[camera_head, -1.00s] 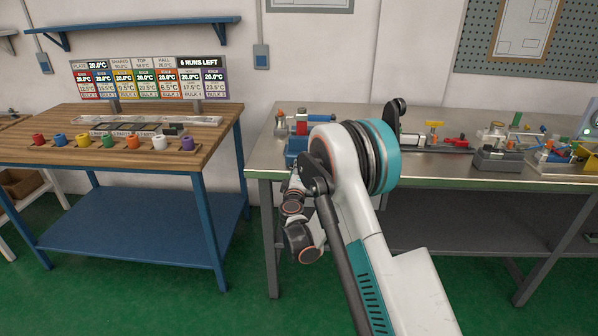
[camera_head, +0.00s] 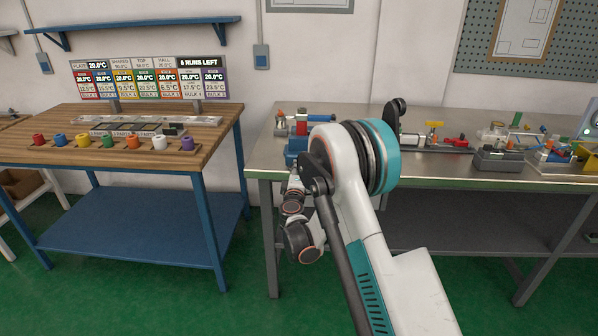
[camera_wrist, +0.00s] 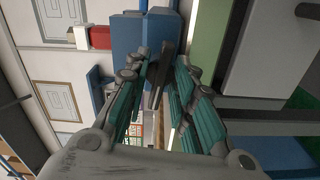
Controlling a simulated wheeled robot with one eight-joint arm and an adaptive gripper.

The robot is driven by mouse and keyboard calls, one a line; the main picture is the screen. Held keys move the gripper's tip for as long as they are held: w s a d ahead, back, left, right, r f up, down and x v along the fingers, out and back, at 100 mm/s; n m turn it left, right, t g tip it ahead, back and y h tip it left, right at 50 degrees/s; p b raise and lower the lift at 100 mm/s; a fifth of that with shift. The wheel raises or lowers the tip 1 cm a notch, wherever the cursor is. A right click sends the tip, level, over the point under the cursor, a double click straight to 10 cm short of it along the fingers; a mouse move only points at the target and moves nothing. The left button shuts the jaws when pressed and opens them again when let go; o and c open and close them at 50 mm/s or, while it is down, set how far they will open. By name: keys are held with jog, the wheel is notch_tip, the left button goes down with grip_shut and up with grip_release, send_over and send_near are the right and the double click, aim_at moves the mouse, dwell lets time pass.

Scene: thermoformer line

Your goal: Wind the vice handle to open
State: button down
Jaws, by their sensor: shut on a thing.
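The blue vice (camera_head: 293,147) sits at the left front corner of the metal bench, partly hidden behind my arm. In the wrist view the blue vice body (camera_wrist: 127,36) fills the upper middle. My gripper (camera_wrist: 158,72) is in front of it, with its teal-lined fingers on both sides of a dark, slim vice handle (camera_wrist: 165,52). The fingers are shut on this handle, which looks slightly tilted. In the head view the handle and fingertips are hidden by my arm. The opening between the vice jaws cannot be judged.
The metal bench (camera_head: 262,158) carries a red piece (camera_head: 301,126) by the vice and several fixtures farther right. A wooden table (camera_head: 100,163) with coloured cylinders stands at left. Green floor is free between the two.

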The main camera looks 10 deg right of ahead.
jog(key=shift+n, duration=0.5)
jog(key=shift+n, duration=1.3)
jog(key=shift+n, duration=1.5)
jog(key=c, duration=1.3)
grip_release()
